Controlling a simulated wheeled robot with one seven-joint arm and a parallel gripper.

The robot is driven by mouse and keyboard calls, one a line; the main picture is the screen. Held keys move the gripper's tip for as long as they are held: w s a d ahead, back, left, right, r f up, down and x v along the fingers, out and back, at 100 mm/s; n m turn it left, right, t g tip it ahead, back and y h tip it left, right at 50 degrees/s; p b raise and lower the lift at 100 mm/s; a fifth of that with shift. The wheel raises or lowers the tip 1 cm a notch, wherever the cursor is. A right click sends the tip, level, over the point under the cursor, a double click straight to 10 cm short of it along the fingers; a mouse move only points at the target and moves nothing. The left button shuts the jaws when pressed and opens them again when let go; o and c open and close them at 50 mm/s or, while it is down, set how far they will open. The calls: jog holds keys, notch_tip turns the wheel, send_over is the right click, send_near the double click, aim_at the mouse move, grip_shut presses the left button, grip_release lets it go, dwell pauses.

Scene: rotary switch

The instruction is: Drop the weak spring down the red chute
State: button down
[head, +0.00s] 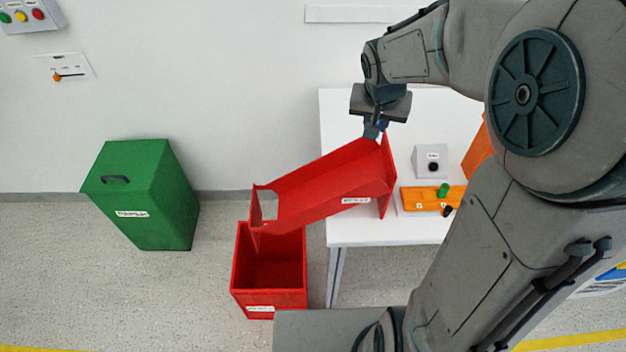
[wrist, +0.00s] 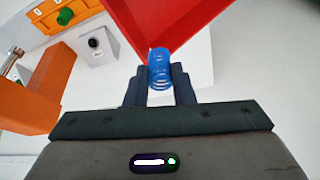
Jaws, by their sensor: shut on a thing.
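My gripper (head: 375,128) is at the upper end of the red chute, above the white table. In the wrist view, my gripper (wrist: 159,85) is shut on a blue coil spring (wrist: 160,68). A bit of the blue spring (head: 382,124) also shows between the fingers in the head view. The red chute (head: 320,185) slopes down to the left from the table. Its upper end (wrist: 175,25) is just beyond the spring in the wrist view. I cannot tell whether the spring touches the chute.
An open red bin (head: 268,290) stands on the floor under the chute's low end. The white table (head: 350,228) also holds a grey box with a black knob (head: 431,160) and an orange block with a green peg (head: 430,198). A green bin (head: 145,200) stands left.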

notch_tip(320, 180, down, 6)
jog(key=b, duration=0.4)
jog(key=shift+s, duration=0.1)
jog(key=c, duration=1.2)
grip_release()
jog(key=shift+o, duration=0.2)
jog(key=shift+r, duration=0.1)
jog(key=v, duration=1.3)
jog(key=shift+s+r+b, duration=0.25)
jog(key=shift+r+b, duration=0.05)
jog(key=s+f+n, duration=0.1)
jog(key=s+f, duration=0.3)
jog(key=s, duration=0.3)
jog(key=s+d+f+n+g+y, duration=0.1)
jog(key=s+f+n, duration=0.1)
jog(key=s+f, duration=0.3)
jog(key=s, duration=0.3)
jog(key=shift+s+d+f, duration=0.2)
jog(key=shift+d, duration=0.05)
